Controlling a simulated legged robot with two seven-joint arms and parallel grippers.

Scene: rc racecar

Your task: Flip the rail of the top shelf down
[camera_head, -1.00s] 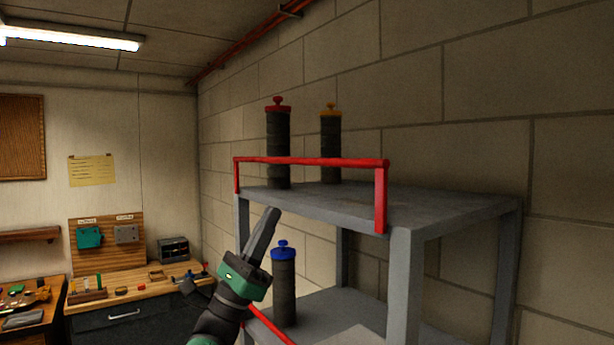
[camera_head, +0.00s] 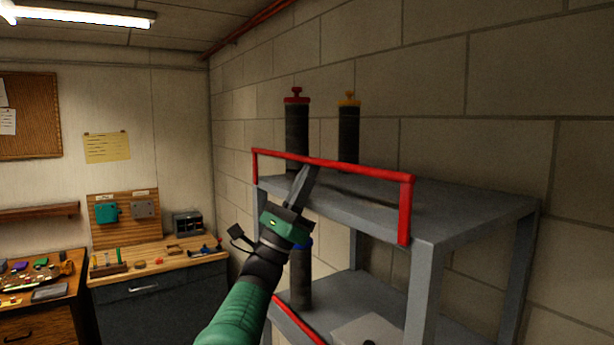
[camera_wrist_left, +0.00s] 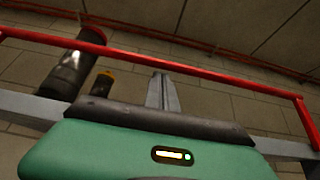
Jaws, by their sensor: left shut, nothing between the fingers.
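The red rail (camera_head: 358,170) of the top shelf stands upright along the front edge of the grey top shelf (camera_head: 455,208). My left gripper (camera_head: 305,180) is shut and empty. Its fingertips are at the rail's top bar, left of the bar's middle, in the head view; whether they touch it I cannot tell. In the left wrist view the rail (camera_wrist_left: 215,75) crosses above the fingers (camera_wrist_left: 160,92) of my left gripper. My right gripper is not in view.
A red-capped cylinder (camera_head: 297,130) and a yellow-capped cylinder (camera_head: 348,135) stand on the top shelf behind the rail. A blue-capped cylinder (camera_head: 301,285) stands on the lower shelf, which has a lowered red rail (camera_head: 298,322). A wooden workbench (camera_head: 160,262) stands at the left.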

